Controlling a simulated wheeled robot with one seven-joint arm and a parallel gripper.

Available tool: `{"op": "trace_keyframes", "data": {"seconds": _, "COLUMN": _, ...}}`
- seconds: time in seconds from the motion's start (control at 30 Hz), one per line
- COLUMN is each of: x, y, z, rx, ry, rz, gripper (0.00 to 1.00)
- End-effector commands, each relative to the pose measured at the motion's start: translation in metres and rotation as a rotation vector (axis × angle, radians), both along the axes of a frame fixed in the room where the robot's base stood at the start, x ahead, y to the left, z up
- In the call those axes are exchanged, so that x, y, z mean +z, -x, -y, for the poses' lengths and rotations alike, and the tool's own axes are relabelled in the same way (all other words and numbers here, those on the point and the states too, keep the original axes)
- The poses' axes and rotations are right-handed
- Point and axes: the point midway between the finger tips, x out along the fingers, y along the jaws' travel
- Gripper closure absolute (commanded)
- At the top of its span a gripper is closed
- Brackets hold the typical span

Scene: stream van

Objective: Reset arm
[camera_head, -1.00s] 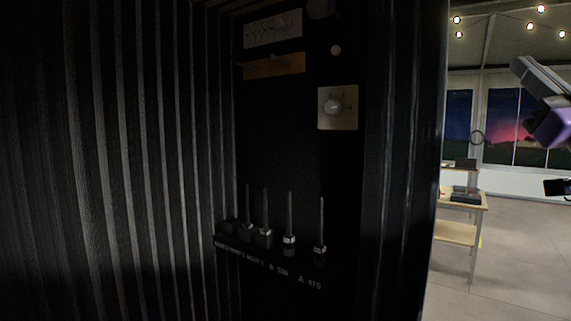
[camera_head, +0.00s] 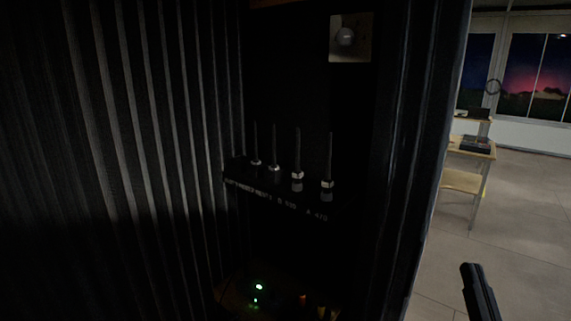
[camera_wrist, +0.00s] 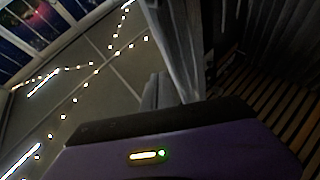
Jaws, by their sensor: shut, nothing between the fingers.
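My gripper (camera_head: 473,270) shows as a dark, narrow shape at the lower right of the head view, over the pale floor. It is shut and empty, and stands right of the dark cabinet's edge. In the wrist view, the purple wrist housing (camera_wrist: 190,157) with a lit strip fills the bottom. The rest of my arm is out of the head view.
A dark ribbed wall (camera_head: 130,160) fills the left. A dark recess holds a shelf (camera_head: 270,195) with several upright rods, a pale knob plate (camera_head: 350,38) above and green lights (camera_head: 258,287) below. A wooden table (camera_head: 463,181) stands at right; floor before it is clear.

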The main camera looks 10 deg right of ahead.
Motion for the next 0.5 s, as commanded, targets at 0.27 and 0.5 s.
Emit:
{"op": "trace_keyframes", "data": {"seconds": 0.27, "x": -0.085, "y": 0.060, "z": -0.061, "rx": 0.066, "ry": -0.013, "rz": -0.182, "gripper": 1.00}}
{"op": "trace_keyframes", "data": {"seconds": 0.5, "x": -0.143, "y": 0.123, "z": -0.105, "rx": 0.150, "ry": -0.001, "rz": -0.374, "gripper": 1.00}}
